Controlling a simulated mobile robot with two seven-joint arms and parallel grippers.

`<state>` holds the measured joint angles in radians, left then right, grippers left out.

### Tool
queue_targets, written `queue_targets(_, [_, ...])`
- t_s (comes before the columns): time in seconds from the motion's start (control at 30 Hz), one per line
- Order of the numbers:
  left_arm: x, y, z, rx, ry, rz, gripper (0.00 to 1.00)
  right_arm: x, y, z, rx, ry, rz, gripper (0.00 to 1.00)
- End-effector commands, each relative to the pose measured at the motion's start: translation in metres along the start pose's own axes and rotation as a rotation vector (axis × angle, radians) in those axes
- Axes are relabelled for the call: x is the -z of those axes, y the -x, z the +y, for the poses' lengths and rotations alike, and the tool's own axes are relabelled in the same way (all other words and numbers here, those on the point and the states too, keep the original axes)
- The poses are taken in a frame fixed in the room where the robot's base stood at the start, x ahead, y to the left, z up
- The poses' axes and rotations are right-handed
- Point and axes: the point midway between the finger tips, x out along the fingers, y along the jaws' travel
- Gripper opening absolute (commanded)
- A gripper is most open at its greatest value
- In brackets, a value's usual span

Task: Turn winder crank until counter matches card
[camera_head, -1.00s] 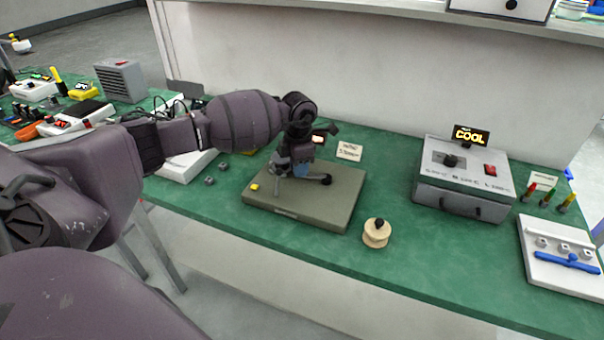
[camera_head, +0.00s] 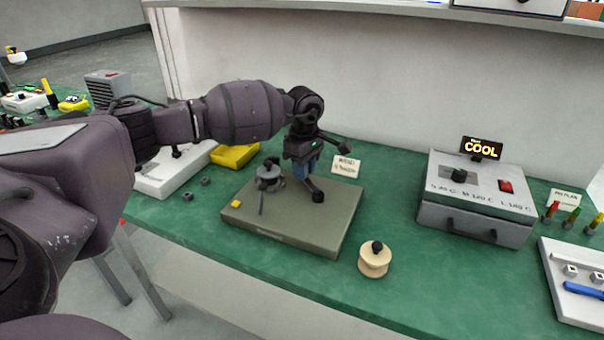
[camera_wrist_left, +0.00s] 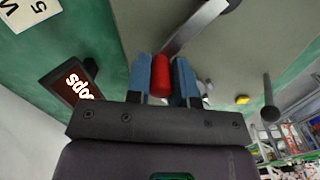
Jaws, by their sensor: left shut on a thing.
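The winder (camera_head: 268,181) stands on a flat olive base (camera_head: 288,232) on the green bench. My left gripper (camera_head: 303,171) is over the far right part of this base, beside the winder. In the left wrist view its blue fingers (camera_wrist_left: 162,80) are shut on the red crank knob (camera_wrist_left: 161,76). The metal crank arm (camera_wrist_left: 196,26) runs up and right from the knob. The counter display (camera_wrist_left: 76,87) glows upside down; I cannot read it surely. The card (camera_head: 346,166) stands behind the base; its lettering is too small to read, though a 5 shows in the wrist view (camera_wrist_left: 18,12).
A pale spool (camera_head: 375,262) with a dark knob sits right of the base. A grey box (camera_head: 474,205) with a COOL sign (camera_head: 481,148) stands further right. A yellow bin (camera_head: 236,156) and a white device (camera_head: 172,174) are at the left. Bare bench lies in front.

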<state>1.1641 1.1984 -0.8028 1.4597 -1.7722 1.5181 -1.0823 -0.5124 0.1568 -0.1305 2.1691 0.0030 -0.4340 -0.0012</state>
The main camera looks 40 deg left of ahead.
Motion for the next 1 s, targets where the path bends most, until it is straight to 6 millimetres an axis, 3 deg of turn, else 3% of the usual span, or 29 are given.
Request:
queue_targets(0.1, [-0.003, -0.004, 0.005, 0.005, -0.076, 0.000, 0.00, -0.007, -0.004, -0.001, 0.004, 0.002, -0.014, 0.00])
queue_targets(0.4, [-0.009, -0.002, 0.012, 0.002, -0.196, 0.001, 0.00, -0.005, -0.009, -0.002, 0.009, 0.007, -0.007, 0.00])
queue_targets(0.97, [-0.010, 0.000, 0.014, 0.000, -0.225, 0.001, 0.00, -0.011, -0.008, -0.002, 0.008, 0.007, -0.019, 0.00])
queue_targets(1.0, [-0.010, 0.000, 0.014, 0.000, -0.225, 0.001, 0.25, -0.011, -0.008, -0.002, 0.008, 0.007, -0.019, 0.00])
